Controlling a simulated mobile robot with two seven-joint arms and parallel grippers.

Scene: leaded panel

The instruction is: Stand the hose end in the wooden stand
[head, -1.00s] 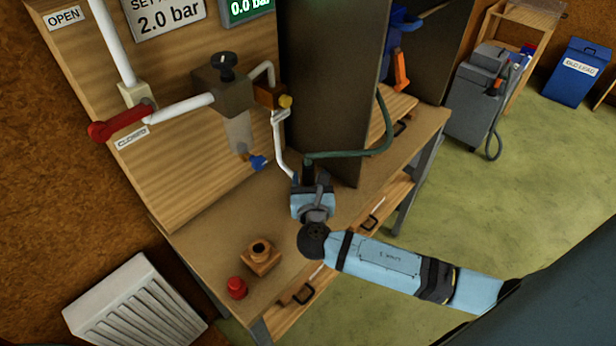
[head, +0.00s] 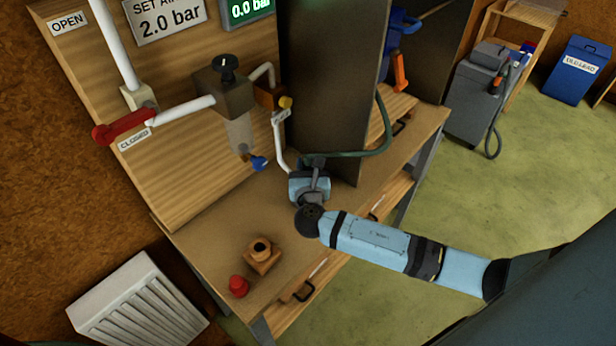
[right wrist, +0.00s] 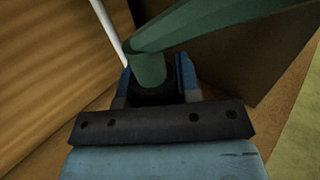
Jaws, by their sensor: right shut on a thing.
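The green hose (head: 372,150) runs from behind the dark upright panel down to my right gripper (head: 309,166). In the right wrist view the hose end (right wrist: 150,68) sits between the two blue fingers of the right gripper (right wrist: 157,80), which are shut on it. The gripper holds it over the bench, near the foot of the dark panel. The wooden stand (head: 262,256), a small block with a round dark hole on top, is on the bench toward the front left, apart from the gripper. My left gripper is not in view.
A red cap-like piece (head: 239,286) stands beside the wooden stand. The dark panel (head: 333,90) rises close behind the gripper. A white pipe (head: 279,140) comes down just left of it. The bench top (head: 225,225) is clear between gripper and stand.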

